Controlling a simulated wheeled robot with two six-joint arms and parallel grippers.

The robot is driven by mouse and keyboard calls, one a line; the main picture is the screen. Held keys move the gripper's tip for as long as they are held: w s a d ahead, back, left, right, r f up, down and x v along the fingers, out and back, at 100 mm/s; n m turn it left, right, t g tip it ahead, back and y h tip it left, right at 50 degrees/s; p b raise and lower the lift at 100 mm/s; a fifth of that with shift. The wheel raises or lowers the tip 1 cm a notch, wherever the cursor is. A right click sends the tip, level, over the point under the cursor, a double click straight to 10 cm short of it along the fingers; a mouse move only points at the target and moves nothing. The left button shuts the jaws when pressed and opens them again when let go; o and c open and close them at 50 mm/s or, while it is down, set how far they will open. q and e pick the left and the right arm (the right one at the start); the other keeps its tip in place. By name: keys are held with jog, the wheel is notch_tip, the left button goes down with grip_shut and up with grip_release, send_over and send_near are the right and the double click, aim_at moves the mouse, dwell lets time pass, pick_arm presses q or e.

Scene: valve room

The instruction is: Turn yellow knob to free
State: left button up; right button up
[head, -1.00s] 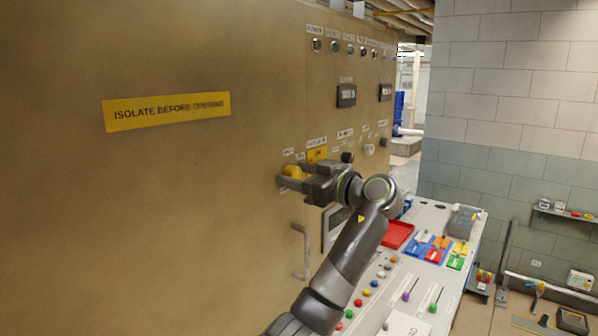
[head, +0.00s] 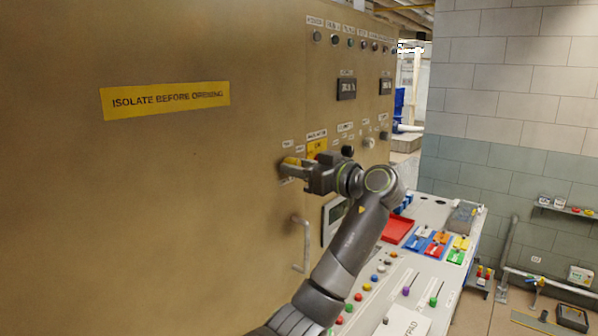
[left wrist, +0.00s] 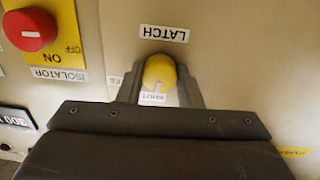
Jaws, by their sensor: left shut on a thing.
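The yellow knob (head: 291,160) is on the face of the tan cabinet (head: 190,200). My left gripper (head: 289,168) is shut on it, with the fingers partly covering it in the head view. In the left wrist view the rounded yellow knob (left wrist: 160,71) sits between the two grey fingers (left wrist: 160,90). A white mark shows on its lower edge. That view shows the panel upside down, with a LATCH label (left wrist: 164,33) above the knob. A small label at its left is partly hidden by a finger; only "EE" reads. My right gripper is not in view.
A red isolator knob (left wrist: 30,29) on a yellow plate is close beside the latch. A cabinet handle (head: 305,245) hangs below my gripper. A sloping console (head: 405,270) with coloured buttons and a red tray (head: 397,229) lies to the right, near my arm.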

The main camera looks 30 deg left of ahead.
pick_arm(q)
jog(key=shift+w+r+m+b, duration=0.1)
jog(key=shift+m+b, duration=0.75)
jog(key=shift+m, duration=7.15)
jog(key=o, duration=1)
jog(key=shift+d, duration=0.1)
